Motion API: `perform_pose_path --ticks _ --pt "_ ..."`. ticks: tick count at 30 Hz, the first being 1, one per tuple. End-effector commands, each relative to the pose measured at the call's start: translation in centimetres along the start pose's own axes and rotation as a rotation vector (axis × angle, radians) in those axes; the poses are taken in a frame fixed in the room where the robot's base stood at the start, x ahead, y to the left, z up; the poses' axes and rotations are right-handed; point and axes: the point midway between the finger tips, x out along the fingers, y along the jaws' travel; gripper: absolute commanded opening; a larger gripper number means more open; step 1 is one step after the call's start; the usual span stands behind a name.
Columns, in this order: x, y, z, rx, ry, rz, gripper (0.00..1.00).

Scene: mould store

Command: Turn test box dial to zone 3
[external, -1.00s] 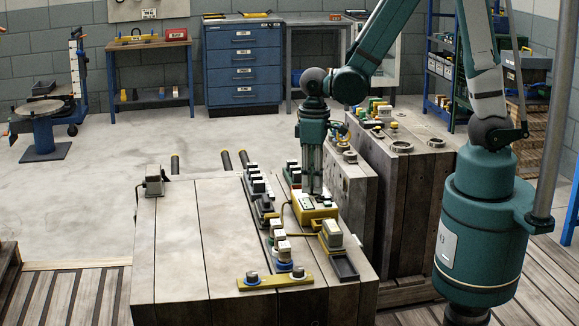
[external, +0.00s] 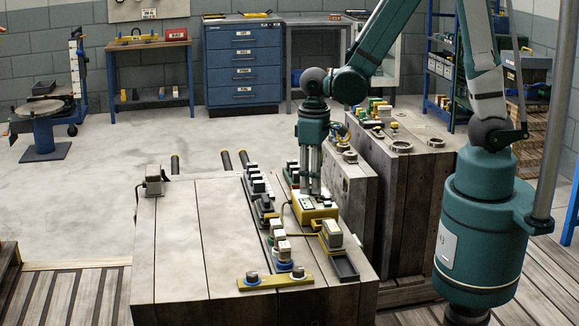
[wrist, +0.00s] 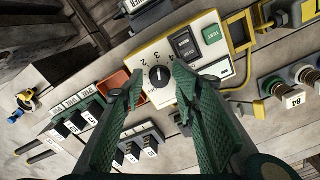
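The test box (external: 312,209) is a yellow box with a pale top face, lying on the large grey mould block. In the wrist view its face (wrist: 190,55) carries a black round dial (wrist: 159,76) with a white pointer mark and printed numbers around it, 2, 3 and 4 among them. The pointer looks directed towards the upper part of the dial; the exact zone is too small to tell. My gripper (wrist: 156,84) is open, its two green fingers on either side of the dial, with a gap on each side. In the external view my gripper (external: 309,192) points down over the box.
A black switch (wrist: 186,47) and a green button (wrist: 212,34) sit beside the dial on the box. Connector rows (wrist: 72,118) and a yellow cable (wrist: 247,40) lie close around it. A black tray (external: 345,266) is near the block's right edge. The block's left top (external: 180,220) is clear.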

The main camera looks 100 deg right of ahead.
Motion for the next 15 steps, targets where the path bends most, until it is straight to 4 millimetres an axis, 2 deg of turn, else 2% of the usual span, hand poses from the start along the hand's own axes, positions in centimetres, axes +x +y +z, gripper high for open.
perform_pose_path --ticks 15 --pt "-0.87 0.00 0.06 0.000 0.000 0.000 0.31"
